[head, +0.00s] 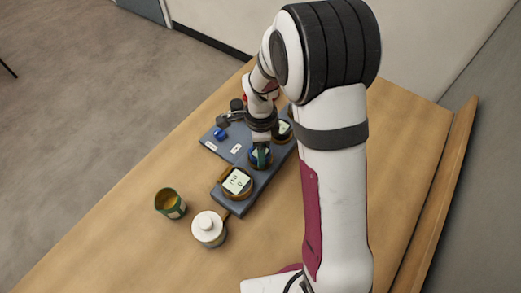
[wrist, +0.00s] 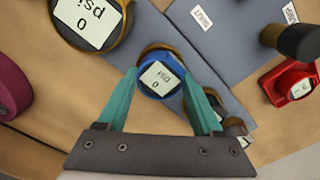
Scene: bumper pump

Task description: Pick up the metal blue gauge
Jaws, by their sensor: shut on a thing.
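The blue gauge (wrist: 158,78) has a pale display and sits between my gripper's teal fingers in the wrist view. In the head view the blue gauge (head: 262,161) is on the grey-blue board (head: 238,203), partly hidden by the gripper. My gripper (wrist: 161,98) is shut on the blue gauge, with a finger on each side of it. It also shows from above in the head view (head: 261,155). I cannot tell whether the gauge is clear of the board.
A larger brass gauge (head: 237,182) sits close by on the board. A dark gauge (head: 282,131) is on the other side. A red part (wrist: 288,82) stands at the right in the wrist view. A green can (head: 170,204) and white bottle (head: 208,229) stand on the table.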

